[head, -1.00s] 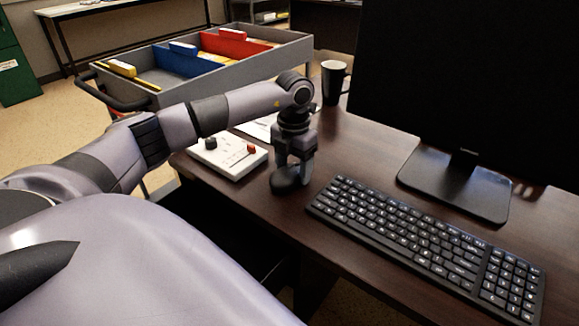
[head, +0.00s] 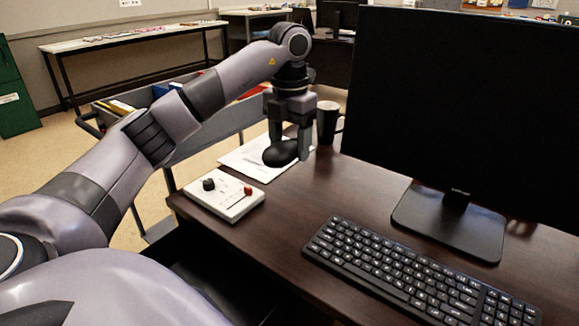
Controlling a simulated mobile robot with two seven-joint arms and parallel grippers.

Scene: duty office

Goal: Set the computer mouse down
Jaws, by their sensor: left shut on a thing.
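The black computer mouse (head: 281,153) is held between the fingers of my left gripper (head: 290,143), which points down. The mouse appears raised above the dark wooden desk (head: 290,205), over the area by the white paper (head: 243,163). The fingers cover part of its right side. My left gripper is shut on it. My right gripper is not in view.
A white control box (head: 224,196) with a black and a red knob sits at the desk's left edge. A black mug (head: 327,122) stands behind the gripper. The keyboard (head: 415,270) and monitor (head: 455,110) fill the right. Bare desk lies between box and keyboard.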

